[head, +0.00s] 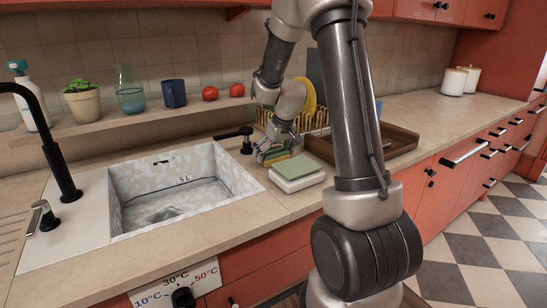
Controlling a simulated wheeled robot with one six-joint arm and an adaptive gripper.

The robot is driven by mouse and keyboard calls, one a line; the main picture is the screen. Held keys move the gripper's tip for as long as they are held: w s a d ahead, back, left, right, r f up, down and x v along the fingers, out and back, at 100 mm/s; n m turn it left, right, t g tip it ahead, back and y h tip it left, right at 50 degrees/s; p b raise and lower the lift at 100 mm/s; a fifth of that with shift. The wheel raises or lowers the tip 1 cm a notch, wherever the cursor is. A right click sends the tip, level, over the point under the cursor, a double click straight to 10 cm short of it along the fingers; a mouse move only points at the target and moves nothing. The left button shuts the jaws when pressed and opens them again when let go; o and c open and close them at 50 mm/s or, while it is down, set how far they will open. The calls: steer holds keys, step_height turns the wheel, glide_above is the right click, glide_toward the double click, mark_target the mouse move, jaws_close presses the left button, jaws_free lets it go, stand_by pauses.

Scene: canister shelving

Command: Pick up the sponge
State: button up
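My gripper (268,157) points down at the counter just right of the sink, beside the black tap handle. A small green and yellow piece, which looks like the sponge (276,158), shows at its fingers. The fingers are small and partly hidden, so I cannot tell whether they are closed on it. A white block with a flat pale green top (297,168) lies on the counter right in front of the gripper.
The sink (180,190) with its black faucet (50,150) is on the left. A wooden dish rack (312,120) with a yellow plate (306,95) and a brown tray (395,140) stand behind my arm. A shelf holds a plant, a blue mug (174,93) and two tomatoes.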

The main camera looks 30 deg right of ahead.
mark_target(274, 151)
steer(key=c, duration=0.5)
step_height(274, 151, up, 10)
steer(key=shift+r, duration=0.1)
steer(key=shift+o, duration=1)
steer(key=shift+c, duration=1.3)
